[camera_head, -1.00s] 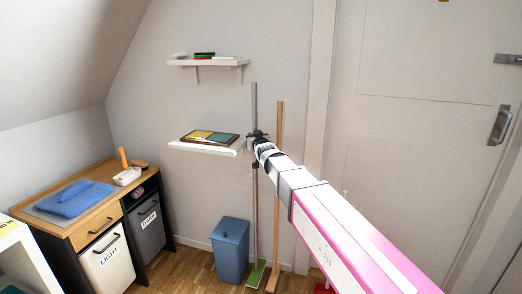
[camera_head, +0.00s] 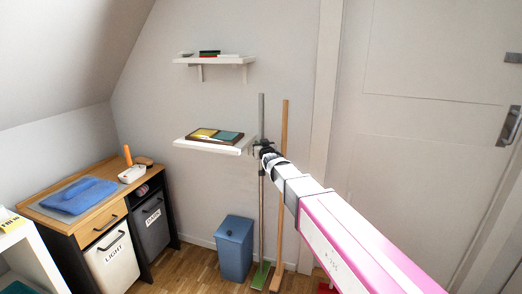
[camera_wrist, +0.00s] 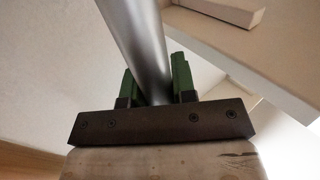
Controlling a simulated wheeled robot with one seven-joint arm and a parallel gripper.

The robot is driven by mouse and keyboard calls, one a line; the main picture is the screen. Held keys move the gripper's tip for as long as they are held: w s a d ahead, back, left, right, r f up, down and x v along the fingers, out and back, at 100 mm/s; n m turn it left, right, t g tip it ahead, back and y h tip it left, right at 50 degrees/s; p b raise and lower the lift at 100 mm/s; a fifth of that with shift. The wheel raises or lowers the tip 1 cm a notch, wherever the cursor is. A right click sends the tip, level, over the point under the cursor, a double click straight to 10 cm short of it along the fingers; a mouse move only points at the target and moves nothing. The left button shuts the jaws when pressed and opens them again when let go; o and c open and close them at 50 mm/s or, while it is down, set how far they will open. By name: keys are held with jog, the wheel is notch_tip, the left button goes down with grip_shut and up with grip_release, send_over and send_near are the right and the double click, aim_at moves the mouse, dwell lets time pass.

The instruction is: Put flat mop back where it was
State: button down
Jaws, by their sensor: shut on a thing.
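The flat mop has a long grey metal pole (camera_head: 262,115) and a flat green head (camera_head: 260,275). It stands about upright near the back wall, with its head at the floor; I cannot tell if it touches. My gripper (camera_head: 264,148) is shut on the pole at about the height of the lower wall shelf. In the wrist view, the green finger pads of my gripper (camera_wrist: 157,82) are on both sides of the grey pole (camera_wrist: 138,45).
A wooden-handled pole (camera_head: 283,170) stands close right of the mop. The lower shelf (camera_head: 212,147) with a two-coloured frame is close left. A blue bin (camera_head: 234,248) stands on the floor, left of the mop head. A door (camera_head: 425,150) is at right.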

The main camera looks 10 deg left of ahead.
jog(key=shift+w+f, duration=0.2)
jog(key=shift+f, duration=0.85)
jog(key=c, duration=0.9)
grip_release()
